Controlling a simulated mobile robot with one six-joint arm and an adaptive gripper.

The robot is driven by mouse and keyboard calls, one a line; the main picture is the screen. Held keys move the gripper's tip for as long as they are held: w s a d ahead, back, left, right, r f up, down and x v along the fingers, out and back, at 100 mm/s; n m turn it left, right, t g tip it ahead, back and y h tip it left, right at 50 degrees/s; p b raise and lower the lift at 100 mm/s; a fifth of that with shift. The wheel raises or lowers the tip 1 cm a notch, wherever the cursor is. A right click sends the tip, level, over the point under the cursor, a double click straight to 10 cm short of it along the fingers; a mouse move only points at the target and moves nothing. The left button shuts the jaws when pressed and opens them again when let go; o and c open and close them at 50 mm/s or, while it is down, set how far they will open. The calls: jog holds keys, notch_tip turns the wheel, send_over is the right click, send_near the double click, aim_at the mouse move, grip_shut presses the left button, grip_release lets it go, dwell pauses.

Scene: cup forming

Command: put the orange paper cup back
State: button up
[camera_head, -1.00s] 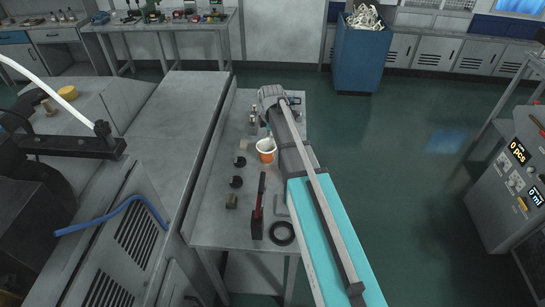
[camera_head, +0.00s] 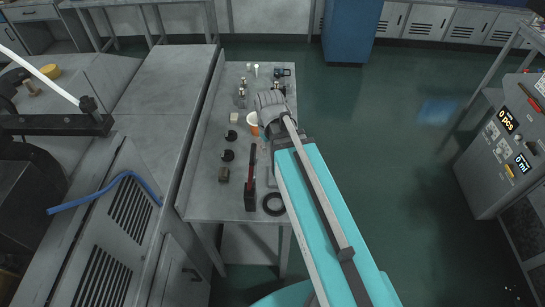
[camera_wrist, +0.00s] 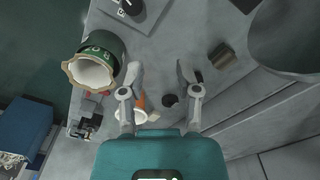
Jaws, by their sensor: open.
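The orange paper cup (camera_head: 253,119) stands on the grey table (camera_head: 205,190), its pale rim upward. My arm's grey end covers its right part in the head view. In the wrist view the orange cup (camera_wrist: 140,101) shows with its white rim, partly behind the left finger. My gripper (camera_wrist: 160,78) is open, with a wide gap between its fingers and nothing held there. The cup lies towards the left finger; I cannot tell whether they touch. The fingers are hidden in the head view.
A dark cylinder with a green band (camera_wrist: 97,60) is left of the fingers in the wrist view. Open floor lies right.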

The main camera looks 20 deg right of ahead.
jog(key=s+m, duration=0.3)
jog(key=s, duration=0.1)
jog(key=shift+s+a, duration=0.15)
jog(key=shift+f+b, duration=0.5)
dwell(1.0)
